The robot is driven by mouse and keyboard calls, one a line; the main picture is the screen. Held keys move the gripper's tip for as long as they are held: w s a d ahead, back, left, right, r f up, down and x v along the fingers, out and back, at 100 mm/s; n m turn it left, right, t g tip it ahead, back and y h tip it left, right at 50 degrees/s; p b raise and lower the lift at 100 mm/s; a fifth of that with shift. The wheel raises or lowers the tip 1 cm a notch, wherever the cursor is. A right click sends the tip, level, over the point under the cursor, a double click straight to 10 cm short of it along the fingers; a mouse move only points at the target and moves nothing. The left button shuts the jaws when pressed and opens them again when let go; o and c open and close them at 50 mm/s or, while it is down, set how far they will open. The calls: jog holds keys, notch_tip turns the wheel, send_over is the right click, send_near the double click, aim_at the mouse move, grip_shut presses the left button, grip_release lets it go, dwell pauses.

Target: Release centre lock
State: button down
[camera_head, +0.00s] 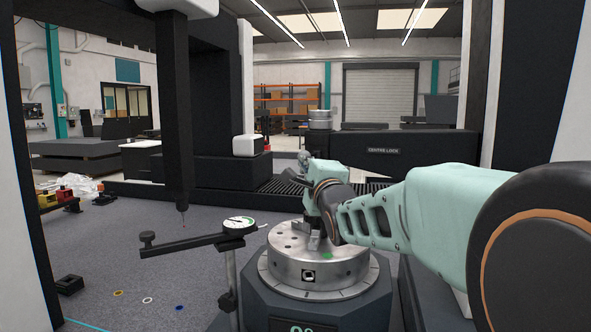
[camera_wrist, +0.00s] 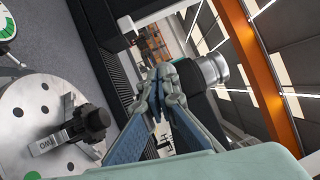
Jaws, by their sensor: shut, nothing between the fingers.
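A dark beam (camera_head: 350,142) carries a plate reading "CENTRE LOCK" (camera_head: 384,150). A silver cylinder (camera_head: 320,119) stands at the beam's left end; a silver cylinder (camera_wrist: 212,70) also shows in the wrist view, just right of and behind my fingers. My gripper (camera_head: 304,158) is at the end of my arm, above the round steel table and in front of the beam. In the wrist view my gripper (camera_wrist: 160,72) has its fingertips together with nothing between them. I cannot tell whether it touches the cylinder.
The round steel table (camera_head: 290,268) with holes is below my arm; a black knobbed part (camera_wrist: 92,122) sits on it in the wrist view. A dial gauge (camera_head: 239,224) on a stand is at its left. A dark column with a thin probe (camera_head: 183,212) hangs over the granite bed (camera_head: 110,245).

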jog(key=w+a+b, duration=0.4)
jog(key=w, duration=0.1)
jog(key=shift+a, duration=0.4)
jog(key=shift+b, duration=0.3)
jog(key=shift+s+f, duration=0.1)
dwell(1.4)
